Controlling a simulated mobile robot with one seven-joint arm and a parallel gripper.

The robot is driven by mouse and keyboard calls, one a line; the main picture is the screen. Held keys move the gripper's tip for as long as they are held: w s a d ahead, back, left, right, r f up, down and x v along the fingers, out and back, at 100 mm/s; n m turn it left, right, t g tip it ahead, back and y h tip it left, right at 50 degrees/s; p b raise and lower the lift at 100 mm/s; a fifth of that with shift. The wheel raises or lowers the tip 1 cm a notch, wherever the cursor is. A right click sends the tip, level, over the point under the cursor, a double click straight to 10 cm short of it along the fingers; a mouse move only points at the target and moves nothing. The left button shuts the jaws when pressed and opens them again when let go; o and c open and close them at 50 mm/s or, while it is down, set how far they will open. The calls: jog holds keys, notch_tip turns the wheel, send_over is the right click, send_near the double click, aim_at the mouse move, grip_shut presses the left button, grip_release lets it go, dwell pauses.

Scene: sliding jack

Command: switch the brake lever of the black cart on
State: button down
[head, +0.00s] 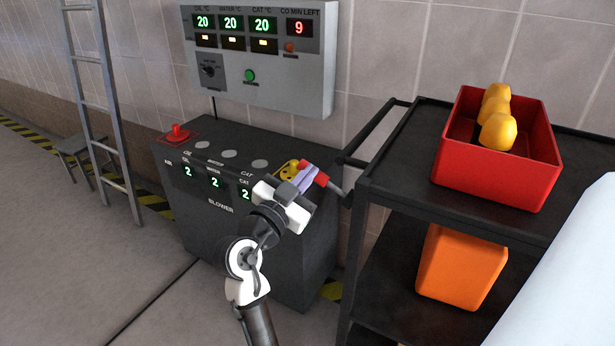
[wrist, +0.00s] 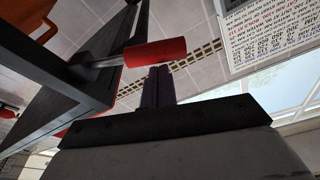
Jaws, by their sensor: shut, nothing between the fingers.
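The black cart (head: 405,195) stands on the right. Its brake lever sticks out from the cart's left side as a grey rod with a red grip (head: 321,180). In the wrist view the red grip (wrist: 155,52) is at upper middle, with its rod running left to the cart frame (wrist: 90,85). My gripper (head: 305,177) is at the red grip, above the right end of the dark console. Its fingers are shut together with nothing between them. In the wrist view the fingertips (wrist: 158,72) lie right beside the grip; I cannot tell whether they touch it.
The dark blower console (head: 225,215) has a red button (head: 177,132) and a yellow part (head: 288,169) on top. A grey display panel (head: 260,55) hangs above it. The cart carries a red bin (head: 497,170) with yellow items and an orange container (head: 460,268). A ladder (head: 100,110) leans at left.

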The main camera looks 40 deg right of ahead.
jog(key=shift+w+f, duration=0.1)
jog(key=shift+f, duration=0.1)
notch_tip(320, 180, down, 7)
jog(key=n+t+y+b, duration=0.1)
jog(key=n+b, duration=0.3)
jog(key=n, duration=0.6)
jog(key=shift+w+a+f+t+b, duration=0.2)
jog(key=shift+w+t+b, duration=0.25)
jog(key=shift+t, duration=0.35)
